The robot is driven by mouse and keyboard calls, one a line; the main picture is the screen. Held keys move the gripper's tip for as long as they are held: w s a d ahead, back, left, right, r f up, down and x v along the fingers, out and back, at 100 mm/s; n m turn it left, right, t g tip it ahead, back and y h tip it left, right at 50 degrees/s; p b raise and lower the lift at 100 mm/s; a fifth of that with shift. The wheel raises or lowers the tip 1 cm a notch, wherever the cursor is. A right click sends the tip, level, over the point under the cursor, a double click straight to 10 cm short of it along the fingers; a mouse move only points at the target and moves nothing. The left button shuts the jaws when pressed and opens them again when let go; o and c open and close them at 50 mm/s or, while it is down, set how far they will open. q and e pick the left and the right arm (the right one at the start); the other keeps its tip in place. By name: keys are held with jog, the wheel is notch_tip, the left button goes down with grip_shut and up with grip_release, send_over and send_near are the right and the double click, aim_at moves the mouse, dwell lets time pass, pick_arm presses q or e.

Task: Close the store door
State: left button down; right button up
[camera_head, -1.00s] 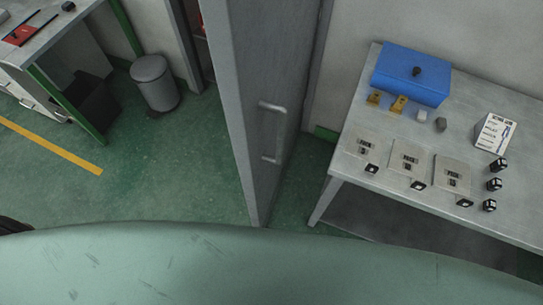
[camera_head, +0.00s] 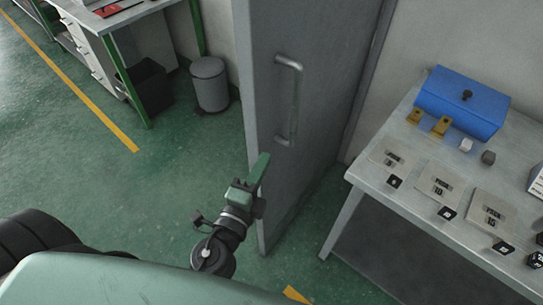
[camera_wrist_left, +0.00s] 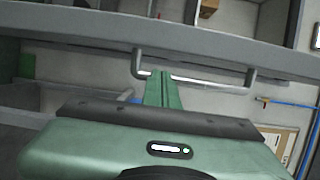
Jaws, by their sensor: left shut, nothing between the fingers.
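In the left wrist view the door (camera_wrist_left: 100,30) crosses the top as a grey band, and the fingers (camera_wrist_left: 163,76) overlap the handle bar (camera_wrist_left: 210,84). I cannot tell whether they touch it. My right gripper is not in view.
A metal table (camera_head: 370,180) with a blue box (camera_head: 462,103), labelled plates and small cubes stands right of the door. A grey bin (camera_head: 209,85), a dark bin (camera_head: 147,85) and a green-legged workbench (camera_head: 125,18) stand at the back left. Green floor left of the door is clear.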

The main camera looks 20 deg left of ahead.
aim_at(276, 136)
pick_arm(q)
jog(key=w+p, duration=0.3)
jog(key=w, duration=0.5)
jog(key=shift+w+r+p, duration=0.1)
jog(key=shift+w+p, duration=0.1)
jog(key=shift+p, duration=0.1)
jog(key=shift+w, duration=0.4)
